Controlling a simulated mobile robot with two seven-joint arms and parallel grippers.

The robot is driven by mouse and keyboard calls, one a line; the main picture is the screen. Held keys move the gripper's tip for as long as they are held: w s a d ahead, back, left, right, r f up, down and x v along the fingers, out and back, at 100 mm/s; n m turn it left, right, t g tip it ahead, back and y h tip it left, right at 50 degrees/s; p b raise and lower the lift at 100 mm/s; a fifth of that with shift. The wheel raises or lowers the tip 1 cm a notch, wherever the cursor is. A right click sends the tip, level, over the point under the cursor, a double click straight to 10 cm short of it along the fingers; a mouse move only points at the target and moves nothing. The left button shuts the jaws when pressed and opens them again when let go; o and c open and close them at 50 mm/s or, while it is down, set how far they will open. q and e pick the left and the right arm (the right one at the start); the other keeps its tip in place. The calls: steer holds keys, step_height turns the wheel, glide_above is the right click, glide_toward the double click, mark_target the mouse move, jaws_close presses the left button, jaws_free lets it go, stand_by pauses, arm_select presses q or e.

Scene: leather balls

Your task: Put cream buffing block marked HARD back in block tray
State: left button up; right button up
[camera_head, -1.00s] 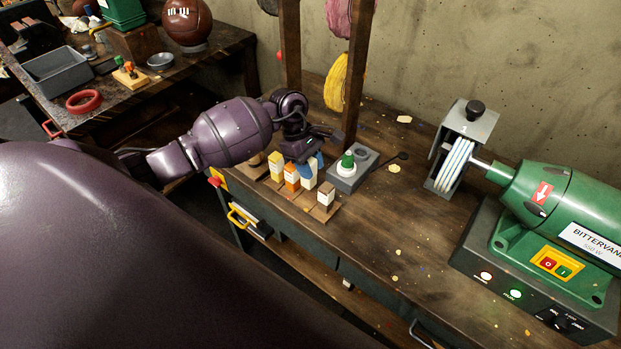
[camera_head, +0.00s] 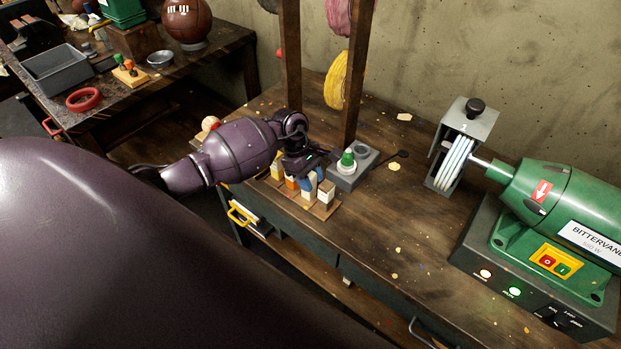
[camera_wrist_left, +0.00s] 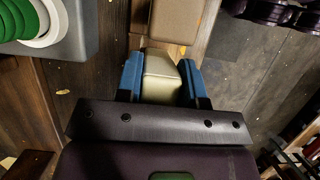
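The cream buffing block (camera_head: 309,192) stands in the wooden block tray (camera_head: 324,213), between an orange block (camera_head: 291,184) and a brown-and-white block (camera_head: 326,191). My left gripper (camera_head: 310,178) is over the tray, its blue fingers down around the cream block. In the left wrist view the cream block (camera_wrist_left: 161,78) sits between both fingers, which appear to touch its sides, and a tan block (camera_wrist_left: 178,20) lies just beyond. No HARD marking is legible. The block's bottom is hidden, so I cannot tell whether it is fully seated. My right gripper is not in view.
A grey holder with a green-topped white piece (camera_head: 347,165) stands close behind the tray. Wooden posts (camera_head: 357,85) rise behind it. A green buffing machine (camera_head: 560,215) with a white wheel (camera_head: 455,163) occupies the right. The bench between is mostly clear.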

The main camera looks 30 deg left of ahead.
arm_select(q)
steer(key=o, duration=0.4)
steer(key=shift+r, duration=0.15)
steer(key=b+v, duration=0.1)
steer(key=v, duration=1.1)
steer(key=s+d+f+n+t+h, duration=0.1)
steer(key=s+d+n+t+h, duration=0.2)
steer(key=d+n+t+h, duration=0.4)
steer(key=s+d+n+t+h, duration=0.2)
steer(key=s+d+n+h, duration=0.15)
steer(key=d+n, duration=0.5)
steer(key=s+a+f+m+t+y, duration=0.1)
steer(key=s+f+m+y, duration=0.3)
steer(key=m, duration=0.7)
steer(key=s+a+f+m+t+y, duration=0.1)
steer(key=s+a+f+m+y, duration=0.2)
steer(key=m, duration=0.8)
steer(key=s+a+f+m+t+y, duration=0.1)
steer(key=s+a+f+m+y, duration=0.2)
steer(key=s+f+m+y, duration=0.3)
steer(key=shift+s+f+m+y, duration=0.15)
steer(key=shift+f+m+y, duration=0.15)
steer(key=shift+m, duration=0.6)
steer(key=shift+s+f+m+y, duration=0.1)
steer(key=shift+f+m+y, duration=0.25)
steer(key=shift+m, duration=0.6)
steer(key=shift+s+f+m+y, duration=0.15)
steer(key=shift+m+y, duration=0.25)
steer(key=shift+m, duration=0.5)
